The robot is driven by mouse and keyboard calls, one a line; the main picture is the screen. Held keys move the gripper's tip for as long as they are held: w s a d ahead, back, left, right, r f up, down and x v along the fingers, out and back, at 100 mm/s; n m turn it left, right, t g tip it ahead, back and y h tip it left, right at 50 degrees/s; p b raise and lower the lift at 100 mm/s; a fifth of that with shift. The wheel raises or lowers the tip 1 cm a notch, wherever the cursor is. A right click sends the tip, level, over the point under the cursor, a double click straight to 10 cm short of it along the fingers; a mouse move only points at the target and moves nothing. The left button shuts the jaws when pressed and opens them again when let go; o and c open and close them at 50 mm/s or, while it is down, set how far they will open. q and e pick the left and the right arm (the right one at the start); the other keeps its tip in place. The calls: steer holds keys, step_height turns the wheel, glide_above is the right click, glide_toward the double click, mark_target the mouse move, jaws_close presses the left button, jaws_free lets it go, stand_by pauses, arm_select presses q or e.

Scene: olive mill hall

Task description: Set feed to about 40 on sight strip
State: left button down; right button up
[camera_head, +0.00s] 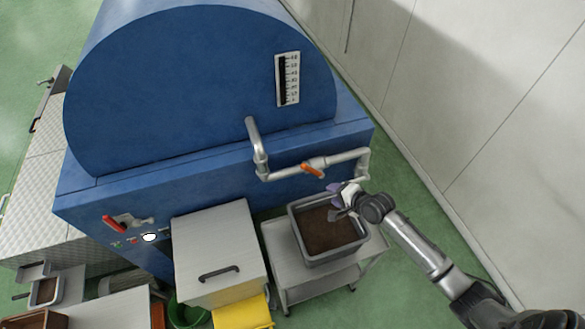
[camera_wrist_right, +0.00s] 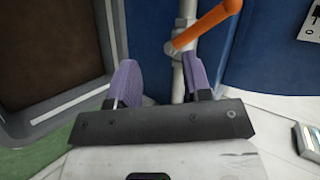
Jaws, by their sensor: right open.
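The sight strip (camera_head: 288,78) is a white scale with small marks and a dark column, on the blue machine's round end. Its figures are too small to read surely. An orange valve handle (camera_head: 312,169) sits on the grey pipe (camera_head: 342,158) below it. My right gripper (camera_head: 335,200), with purple fingers, is open just below and right of the handle, over the tray's edge. In the right wrist view, the orange handle (camera_wrist_right: 208,25) lies beyond the open fingers (camera_wrist_right: 160,82), apart from them, with the grey pipe behind. My left gripper is out of view.
A grey tray (camera_head: 296,228) of dark brown material stands on a grey cart under my right gripper. A grey lidded box (camera_head: 215,235) is to its left. A red lever (camera_head: 114,224) is on the blue machine's (camera_head: 200,90) front. A pale wall (camera_head: 480,90) bounds the right.

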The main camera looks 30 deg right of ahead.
mark_target(310, 170)
steer(key=w+m+t, duration=0.1)
steer(key=w+m, duration=0.2)
steer(key=w, duration=0.2)
steer(key=w+a+m+t+b, duration=0.1)
steer(key=w+m, duration=0.3)
steer(key=w, duration=0.1)
steer(key=w+f+m+t, duration=0.1)
steer(key=w+m, duration=0.2)
steer(key=w, duration=0.2)
steer(key=shift+a+m, duration=0.15)
steer(key=shift+m, duration=0.25)
jaws_close()
stand_by(0.4)
